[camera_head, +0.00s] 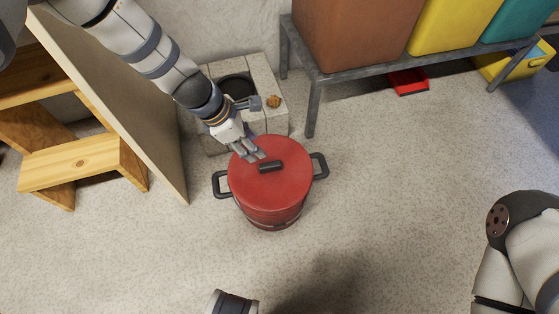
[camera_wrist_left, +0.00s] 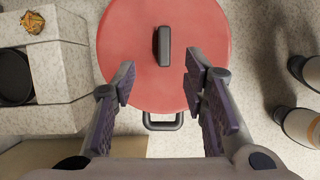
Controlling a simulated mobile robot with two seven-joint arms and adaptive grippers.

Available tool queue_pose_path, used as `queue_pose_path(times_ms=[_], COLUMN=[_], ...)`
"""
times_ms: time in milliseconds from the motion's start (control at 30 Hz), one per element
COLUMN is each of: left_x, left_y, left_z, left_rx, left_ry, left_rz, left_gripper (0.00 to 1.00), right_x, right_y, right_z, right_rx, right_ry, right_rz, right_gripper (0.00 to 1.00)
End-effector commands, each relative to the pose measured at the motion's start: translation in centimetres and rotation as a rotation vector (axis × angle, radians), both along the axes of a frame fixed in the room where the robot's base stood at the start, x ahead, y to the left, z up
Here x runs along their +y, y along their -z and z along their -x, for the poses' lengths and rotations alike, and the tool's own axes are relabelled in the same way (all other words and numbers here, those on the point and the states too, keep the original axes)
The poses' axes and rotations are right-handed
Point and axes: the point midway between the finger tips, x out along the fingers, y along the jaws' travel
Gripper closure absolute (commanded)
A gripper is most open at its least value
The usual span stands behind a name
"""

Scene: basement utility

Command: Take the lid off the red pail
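The red pail (camera_head: 272,215) stands upright on the floor, with a dark side handle at its left and right. Its red lid (camera_head: 288,188) sits flat on top and has a black bar knob (camera_head: 270,166) in the middle. My left gripper (camera_head: 254,156) is above the lid, just to the upper left of the knob. In the left wrist view its fingers (camera_wrist_left: 157,85) are spread wide, with nothing between them, and the knob (camera_wrist_left: 163,46) lies ahead of them over the lid (camera_wrist_left: 190,40).
A concrete block surround (camera_head: 273,122) with a dark round opening stands behind the pail. A leaning board (camera_head: 125,95) and wooden steps (camera_head: 75,163) are at left. A metal rack (camera_head: 315,95) with coloured bins is behind right. The floor (camera_head: 400,190) to the right is clear.

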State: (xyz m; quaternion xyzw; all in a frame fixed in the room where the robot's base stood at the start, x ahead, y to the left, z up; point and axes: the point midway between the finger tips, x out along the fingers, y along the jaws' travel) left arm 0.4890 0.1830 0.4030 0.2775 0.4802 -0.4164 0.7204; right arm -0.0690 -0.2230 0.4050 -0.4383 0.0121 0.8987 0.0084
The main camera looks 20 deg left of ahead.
Motion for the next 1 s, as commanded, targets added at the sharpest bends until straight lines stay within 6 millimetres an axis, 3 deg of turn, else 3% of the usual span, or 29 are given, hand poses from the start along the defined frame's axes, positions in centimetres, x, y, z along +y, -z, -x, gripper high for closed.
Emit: queue_pose_path(times_ms=[33,133,367,600,833,1000], left_x=[-0.4,-1.1,-2.0,-3.3,-3.5,-3.5], left_y=[1.7,3.9,6.1,10.4,10.3,10.3], left_z=[0.0,-0.3,-0.8,-1.2,-1.4,-1.4], left_rx=[0.008,0.007,0.004,0.007,0.001,0.001], left_ry=[0.003,0.003,0.004,0.005,0.005,0.005], left_rz=[0.0,-0.002,-0.002,-0.003,-0.003,-0.003], left_gripper=[0.6,0.6,0.6,0.6,0.6,0.98], right_x=[0.1,0.1,0.2,0.3,0.3,0.3], right_y=[0.6,1.4,2.2,3.8,3.7,3.7], right_z=[0.3,0.5,0.8,1.3,1.3,1.3], right_rx=[0.011,0.022,0.033,0.059,0.058,0.058], right_ry=[-0.001,-0.002,-0.002,-0.003,-0.003,-0.003], right_rz=[-0.001,-0.002,-0.004,-0.006,-0.006,-0.006], right_gripper=[0.6,0.6,0.6,0.6,0.6,0.6])
